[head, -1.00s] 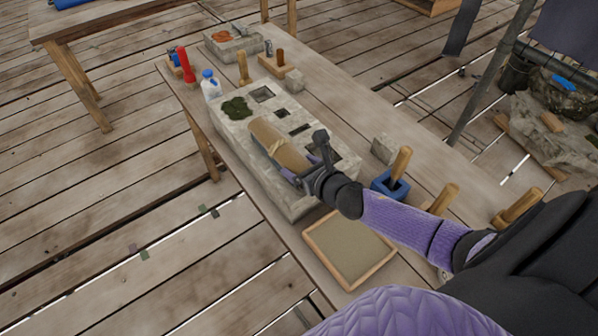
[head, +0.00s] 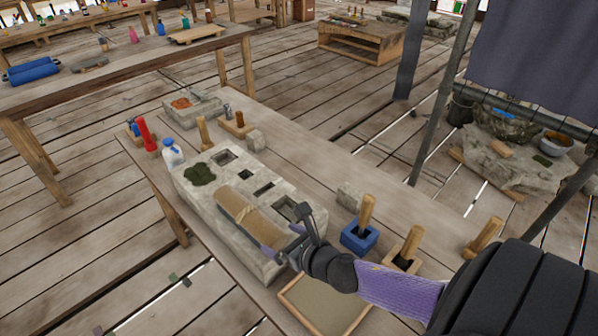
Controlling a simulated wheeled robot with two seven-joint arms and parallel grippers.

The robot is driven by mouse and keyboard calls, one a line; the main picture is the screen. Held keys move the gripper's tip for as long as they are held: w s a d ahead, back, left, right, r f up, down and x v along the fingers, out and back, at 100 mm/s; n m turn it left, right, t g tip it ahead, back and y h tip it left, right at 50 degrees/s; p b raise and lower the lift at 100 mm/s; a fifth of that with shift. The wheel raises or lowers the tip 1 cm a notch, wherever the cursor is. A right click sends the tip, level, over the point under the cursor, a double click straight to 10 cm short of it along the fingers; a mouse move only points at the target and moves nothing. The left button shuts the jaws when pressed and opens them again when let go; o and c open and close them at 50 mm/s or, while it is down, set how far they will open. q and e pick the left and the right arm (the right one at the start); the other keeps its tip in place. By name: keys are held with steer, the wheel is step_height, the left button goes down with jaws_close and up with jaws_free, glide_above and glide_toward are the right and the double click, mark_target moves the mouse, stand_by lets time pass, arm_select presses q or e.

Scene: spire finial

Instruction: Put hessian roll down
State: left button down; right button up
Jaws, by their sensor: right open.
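The hessian roll (head: 249,211), a tan cylinder with a purplish end, lies along the top of the long pale stone block (head: 227,243) on the workbench. My right gripper (head: 297,237) is at the near right end of the roll, with its jaws open. One dark finger stands up beside the roll's end; the other is mostly hidden, so I cannot tell whether the fingers touch the roll. My left gripper is not in view.
Dark square sockets and a green moss patch (head: 199,174) are on the block's top. A white bottle (head: 172,154) stands at its far left. A blue holder with a wooden handle (head: 360,237) and a sand tray (head: 325,305) are near my right arm.

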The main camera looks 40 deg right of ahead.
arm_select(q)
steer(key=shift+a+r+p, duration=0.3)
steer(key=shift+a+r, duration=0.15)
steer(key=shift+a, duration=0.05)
arm_select(e)
steer(key=v, duration=0.6)
steer(key=shift+s+r, duration=0.2)
steer(key=shift+s, duration=0.2)
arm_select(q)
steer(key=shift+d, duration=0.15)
